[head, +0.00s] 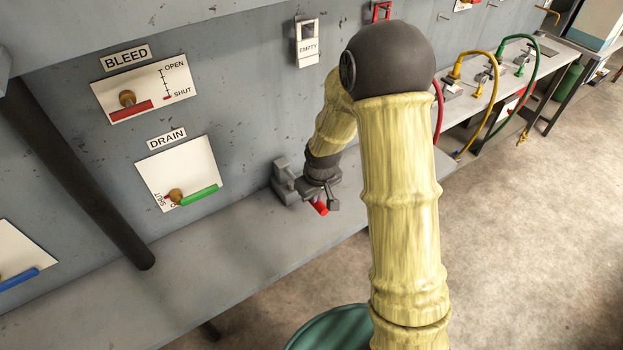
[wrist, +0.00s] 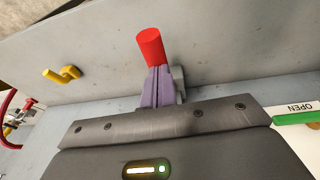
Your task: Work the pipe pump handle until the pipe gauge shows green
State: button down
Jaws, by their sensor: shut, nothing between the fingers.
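A red cylindrical grip (wrist: 150,48) stands out just beyond my gripper's fingertips (wrist: 158,72) in the wrist view. It looks like a handle, but no label shows that it is the pipe pump's. In the head view the red grip (head: 320,208) shows just below my gripper (head: 322,196), beside a grey bracket (head: 287,182) at the wall. The purple-grey fingers are shut and hold nothing. I cannot tell whether they touch the red grip. My arm hides part of this area in the head view. I can make out no pipe gauge in either view.
The DRAIN panel with its green lever (head: 200,195) and the BLEED panel with its red lever (head: 131,109) are on the wall to the left. A dark pipe (head: 85,175) slants across the wall. The grey ledge (head: 215,285) is largely bare. Coloured hoses (head: 495,105) stand farther right.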

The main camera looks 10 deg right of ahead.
aim_at(319, 207)
jog(key=f+b, duration=0.1)
jog(key=f, duration=0.2)
jog(key=s+f+b, duration=0.1)
jog(key=shift+d+f+b, duration=0.25)
jog(key=shift+b, duration=0.05)
jog(key=shift+s+f, duration=0.1)
jog(key=shift+s, duration=0.05)
jog(key=shift+s+f, duration=0.1)
jog(key=shift+s, duration=0.05)
jog(key=shift+r, duration=0.35)
jog(key=r+p, duration=0.1)
jog(key=r, duration=0.1)
jog(key=r+p, duration=0.1)
jog(key=p, duration=0.1)
jog(key=shift+a+r, duration=0.2)
jog(key=shift+r, duration=0.2)
jog(key=s+d+r+b, duration=0.1)
jog(key=s+r, duration=0.5)
jog(key=r, duration=0.1)
jog(key=shift+s+d+r, duration=0.2)
jog(key=shift+d+r, duration=0.1)
jog(key=shift+d, duration=0.1)
jog(key=shift+w, duration=0.15)
dwell(0.8)
